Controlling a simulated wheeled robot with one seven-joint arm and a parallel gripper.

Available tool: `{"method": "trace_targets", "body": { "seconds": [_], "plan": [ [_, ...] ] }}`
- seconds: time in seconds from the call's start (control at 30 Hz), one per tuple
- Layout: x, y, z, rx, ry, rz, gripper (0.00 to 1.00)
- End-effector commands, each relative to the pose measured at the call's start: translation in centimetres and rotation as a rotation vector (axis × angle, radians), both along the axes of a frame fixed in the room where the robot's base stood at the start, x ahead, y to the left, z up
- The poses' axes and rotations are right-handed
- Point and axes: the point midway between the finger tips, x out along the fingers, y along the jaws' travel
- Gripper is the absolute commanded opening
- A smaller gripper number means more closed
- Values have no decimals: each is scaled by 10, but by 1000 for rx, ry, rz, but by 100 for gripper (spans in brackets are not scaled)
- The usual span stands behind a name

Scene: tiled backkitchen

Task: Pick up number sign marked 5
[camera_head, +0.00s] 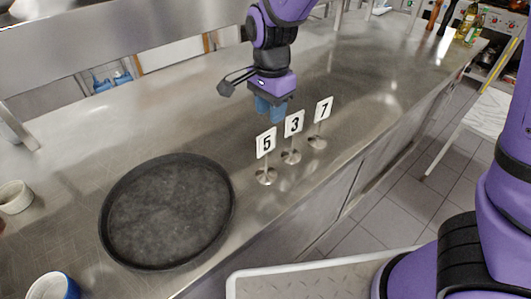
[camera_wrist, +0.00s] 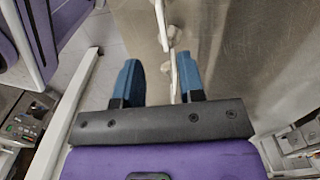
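The number sign marked 5 (camera_head: 266,142) is a white card with a black digit on a thin stem and round metal base, standing upright on the steel counter in the head view. My gripper (camera_head: 271,108) points down with its blue fingers just behind and above this sign. In the wrist view my gripper (camera_wrist: 157,63) is open. White sign cards show nearly edge-on there, one (camera_wrist: 173,75) reaching between the fingers beside the right one. I cannot tell which digit it carries, or whether it touches the finger.
Signs marked 3 (camera_head: 294,123) and 7 (camera_head: 323,108) stand close by in a row to the right. A large dark round pan (camera_head: 168,212) lies left of the signs. A small white bowl (camera_head: 14,197) and a blue-sided cup (camera_head: 53,287) are at far left.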

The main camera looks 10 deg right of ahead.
Motion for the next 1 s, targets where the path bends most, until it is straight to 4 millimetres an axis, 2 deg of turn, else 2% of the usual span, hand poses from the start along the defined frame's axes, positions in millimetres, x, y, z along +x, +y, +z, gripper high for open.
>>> {"method": "trace_targets", "body": {
  "seconds": [0.33, 0.57, 0.83, 1.0],
  "plan": [
    [0, 1, -45, -3, 3, -5, 36],
    [0, 2, -60, -2, 1, -3, 36],
    [-1, 9, -94, -4, 2, -3, 36],
    [-1, 9, -107, -3, 0, -3, 36]
  ]
}}
